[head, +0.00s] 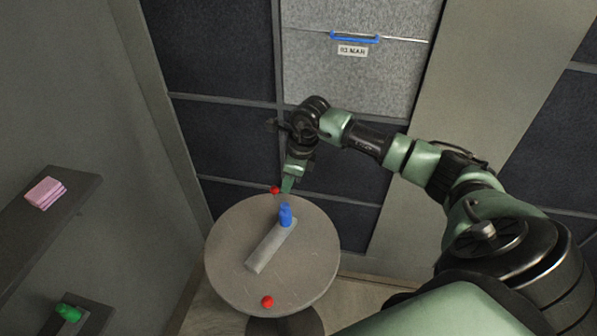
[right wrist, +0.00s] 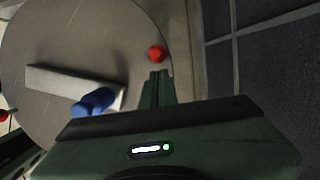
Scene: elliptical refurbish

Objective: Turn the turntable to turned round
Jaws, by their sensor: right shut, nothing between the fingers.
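The turntable (head: 229,237) is a round grey disc on a dark pedestal; it also fills the upper left of the right wrist view (right wrist: 60,45). A pale bar (head: 265,251) lies across its top, with an upright blue peg (head: 285,216) at the bar's far end. One red knob (head: 267,301) sits near the front rim and another red knob (head: 275,190) at the far rim. My right gripper (head: 287,186) is shut and empty, at the far rim just right of the far knob. In the right wrist view its fingertips (right wrist: 158,76) are close below a red knob (right wrist: 156,53). My left gripper is not in view.
A dark panelled wall stands close behind the turntable, with a grey drawer front (head: 360,75) and blue handle (head: 355,38) above. Left are a shelf (head: 70,205) with a pink block (head: 45,192) and a lower ledge with a green object (head: 68,312).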

